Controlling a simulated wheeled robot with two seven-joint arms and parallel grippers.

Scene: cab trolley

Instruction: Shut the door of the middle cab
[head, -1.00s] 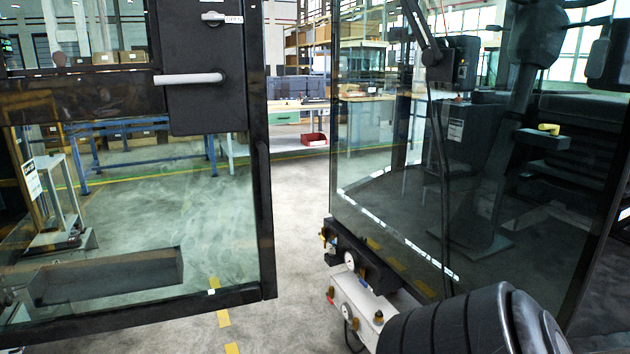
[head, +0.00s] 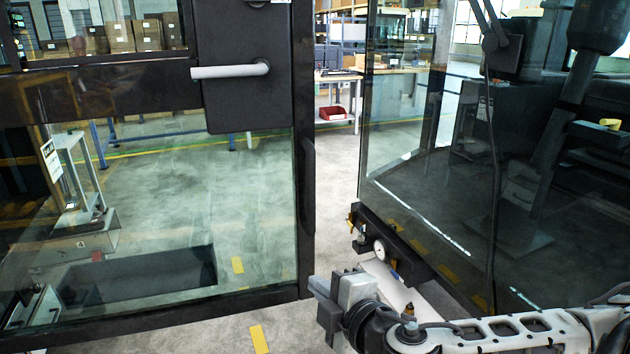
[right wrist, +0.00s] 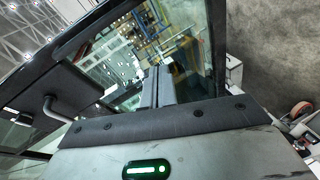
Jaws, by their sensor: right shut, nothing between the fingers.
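The open cab door (head: 303,160) fills the left of the head view, a dark frame around glass. Its grey bar handle (head: 230,71) sits on a black lock panel; the handle also shows at the left of the right wrist view (right wrist: 58,112). The cab (head: 440,260) stands at the right, with a gap between it and the door's free edge. My right gripper (head: 321,292) is shut and empty beside the door's lower free corner; whether it touches is unclear. Its fingers (right wrist: 157,86) show against the door glass in the right wrist view. My left gripper is not in view.
A pressure gauge and fittings (head: 379,249) sit under the cab's edge, close to my right arm. Through the gap, a workbench with a red bin (head: 333,113) stands far back. Grey floor with yellow marks (head: 259,338) is clear below the door.

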